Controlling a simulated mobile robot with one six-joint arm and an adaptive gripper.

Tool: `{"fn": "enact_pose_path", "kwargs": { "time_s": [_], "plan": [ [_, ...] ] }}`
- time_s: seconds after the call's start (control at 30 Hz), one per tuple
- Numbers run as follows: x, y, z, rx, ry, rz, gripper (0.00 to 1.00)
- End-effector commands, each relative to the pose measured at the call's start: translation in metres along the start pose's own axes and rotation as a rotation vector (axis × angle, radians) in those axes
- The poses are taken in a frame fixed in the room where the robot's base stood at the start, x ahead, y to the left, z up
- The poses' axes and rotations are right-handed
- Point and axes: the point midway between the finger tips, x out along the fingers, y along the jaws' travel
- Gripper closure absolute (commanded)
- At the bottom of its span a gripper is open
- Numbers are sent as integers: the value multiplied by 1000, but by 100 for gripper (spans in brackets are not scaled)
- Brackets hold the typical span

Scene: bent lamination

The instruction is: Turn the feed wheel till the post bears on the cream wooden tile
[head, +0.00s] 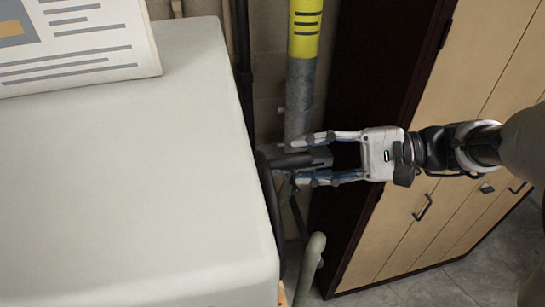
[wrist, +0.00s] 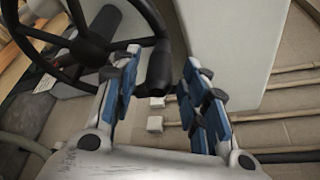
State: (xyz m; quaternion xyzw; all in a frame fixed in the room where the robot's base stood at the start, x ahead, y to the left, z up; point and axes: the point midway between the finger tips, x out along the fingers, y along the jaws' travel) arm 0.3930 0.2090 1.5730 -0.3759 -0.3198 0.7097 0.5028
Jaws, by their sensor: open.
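The feed wheel (wrist: 72,42) is dark and spoked, at the upper left of the wrist view. In the head view its rim (head: 268,195) shows nearly edge-on beside the pale cabinet. Its dark handle (wrist: 159,68) stands out between the fingers of my gripper (wrist: 162,60). In the head view my gripper (head: 302,160) reaches in from the right, open, one finger on each side of the handle (head: 288,161). A gap shows on both sides of the handle in the wrist view. I cannot make out the post or the cream wooden tile for certain.
A pale cabinet (head: 120,170) fills the left, with a printed sheet (head: 75,45) on it. A yellow-banded grey pipe (head: 301,75) stands behind the fingers. Wooden cupboards (head: 420,180) stand behind my arm. A grey-green bent pipe (head: 310,262) rises below the gripper.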

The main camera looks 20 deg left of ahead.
Motion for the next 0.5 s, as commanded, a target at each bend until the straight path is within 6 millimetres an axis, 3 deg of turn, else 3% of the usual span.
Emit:
{"fn": "enact_pose_path", "kwargs": {
  "time_s": [0.2,0.5],
  "plan": [
    [44,0,2,2,-3,3,59],
    [69,0,0,2,0,0,59]
  ]
}}
